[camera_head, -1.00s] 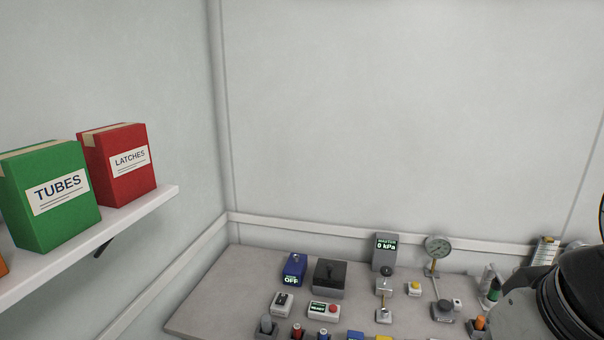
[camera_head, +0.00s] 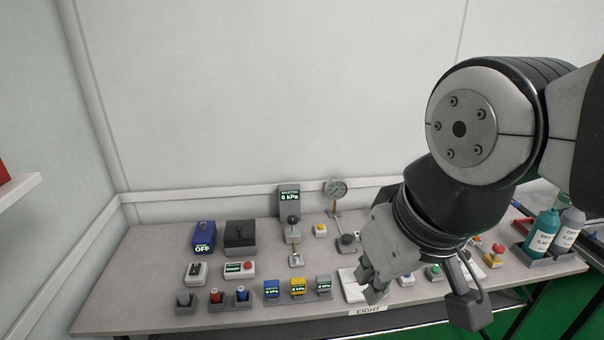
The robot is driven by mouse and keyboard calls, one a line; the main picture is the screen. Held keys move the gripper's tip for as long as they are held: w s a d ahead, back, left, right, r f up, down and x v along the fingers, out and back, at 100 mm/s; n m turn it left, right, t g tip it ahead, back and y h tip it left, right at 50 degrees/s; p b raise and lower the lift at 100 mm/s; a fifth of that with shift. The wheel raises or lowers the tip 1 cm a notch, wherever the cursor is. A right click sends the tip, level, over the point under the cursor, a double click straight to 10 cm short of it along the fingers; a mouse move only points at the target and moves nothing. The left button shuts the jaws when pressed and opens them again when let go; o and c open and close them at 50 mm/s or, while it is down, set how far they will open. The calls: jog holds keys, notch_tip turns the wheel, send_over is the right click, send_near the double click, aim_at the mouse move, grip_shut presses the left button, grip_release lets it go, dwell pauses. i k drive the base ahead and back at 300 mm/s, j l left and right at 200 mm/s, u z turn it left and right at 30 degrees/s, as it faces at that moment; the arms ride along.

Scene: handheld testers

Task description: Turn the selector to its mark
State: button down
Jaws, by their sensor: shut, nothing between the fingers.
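A small light box with a dark knob or switch on top, which looks like a selector (camera_head: 196,272), stands on the left part of the grey bench (camera_head: 140,275). Its mark is too small to make out. My gripper (camera_head: 372,297) is shut and empty at the front of the bench, well to the right of that box. It is in front of a white plate (camera_head: 350,285) and partly hides it, just above a label reading EIGHT (camera_head: 368,310). I cannot tell whether it touches the plate.
A blue box reading OFF (camera_head: 204,238), a black box (camera_head: 240,236), a tall unit reading 0 kPa (camera_head: 290,198) and a dial gauge (camera_head: 336,188) stand at the back. Small coloured testers (camera_head: 272,288) line the front. Bottles (camera_head: 543,230) stand at right. My arm hides much of the right side.

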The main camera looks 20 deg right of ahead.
aim_at(467, 254)
jog(key=z, duration=1.25)
jog(key=i+l+u, duration=0.25)
jog(key=l, duration=0.3)
jog(key=l+u, duration=0.3)
jog(key=l, duration=0.2)
jog(key=i+l+u, duration=0.1)
jog(key=l+u, duration=0.15)
jog(key=l, duration=0.35)
